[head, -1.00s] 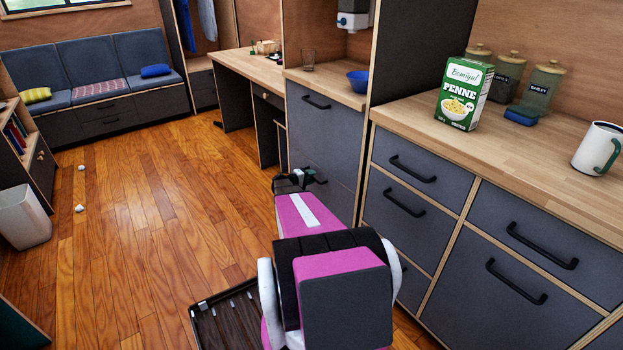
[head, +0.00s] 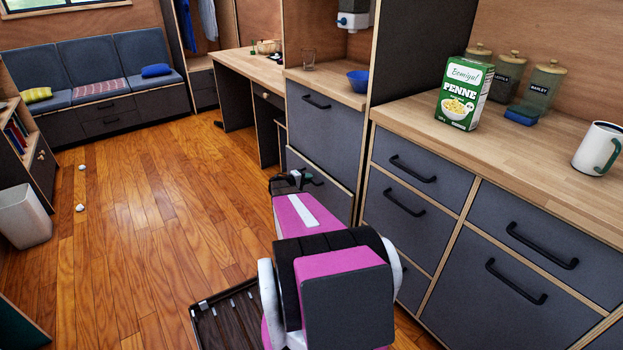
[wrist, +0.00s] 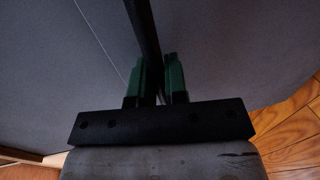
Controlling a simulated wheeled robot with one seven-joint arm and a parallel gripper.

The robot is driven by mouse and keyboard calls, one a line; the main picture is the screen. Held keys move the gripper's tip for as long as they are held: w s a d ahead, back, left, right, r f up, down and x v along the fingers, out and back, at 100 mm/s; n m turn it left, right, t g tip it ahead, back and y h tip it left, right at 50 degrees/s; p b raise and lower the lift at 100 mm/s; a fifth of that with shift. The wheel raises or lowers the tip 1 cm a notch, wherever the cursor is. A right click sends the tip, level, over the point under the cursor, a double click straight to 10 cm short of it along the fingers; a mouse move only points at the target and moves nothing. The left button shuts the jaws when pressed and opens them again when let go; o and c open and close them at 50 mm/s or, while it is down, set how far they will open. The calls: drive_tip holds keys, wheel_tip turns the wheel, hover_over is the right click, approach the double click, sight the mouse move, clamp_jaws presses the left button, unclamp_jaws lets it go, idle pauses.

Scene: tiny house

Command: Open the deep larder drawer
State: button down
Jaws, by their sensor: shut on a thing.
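The deep lower drawer (head: 331,200) is a dark grey front in the cabinet below the counter with the blue bowl. Its light wood top edge shows, and the front stands slightly proud of the cabinet. My gripper (head: 288,180) is at its black bar handle (head: 313,176), mostly hidden behind my arm. In the wrist view the handle (wrist: 142,25) runs between the two green fingers of my gripper (wrist: 159,75), which are shut on it. The grey drawer face (wrist: 225,50) fills most of that view. The drawer's inside is not visible.
A shut upper drawer (head: 322,115) is directly above. To the right stand more grey drawers (head: 405,200) under a wooden counter with a penne box (head: 464,93) and a mug (head: 598,149). The wooden floor (head: 170,230) to the left is largely clear.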

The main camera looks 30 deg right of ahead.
drive_tip(key=f+v, duration=0.3)
drive_tip(key=v, duration=1.4)
drive_tip(key=a+f+v, duration=0.1)
drive_tip(key=f+v, duration=0.2)
drive_tip(key=v, duration=1.5)
drive_tip(key=shift+f, duration=0.3)
drive_tip(key=shift+a, duration=0.1)
drive_tip(key=c, duration=1.2)
unclamp_jaws()
drive_tip(key=shift+o, duration=0.2)
drive_tip(key=v, duration=1)
drive_tip(key=shift+a, duration=0.35)
drive_tip(key=shift+s+r, duration=0.1)
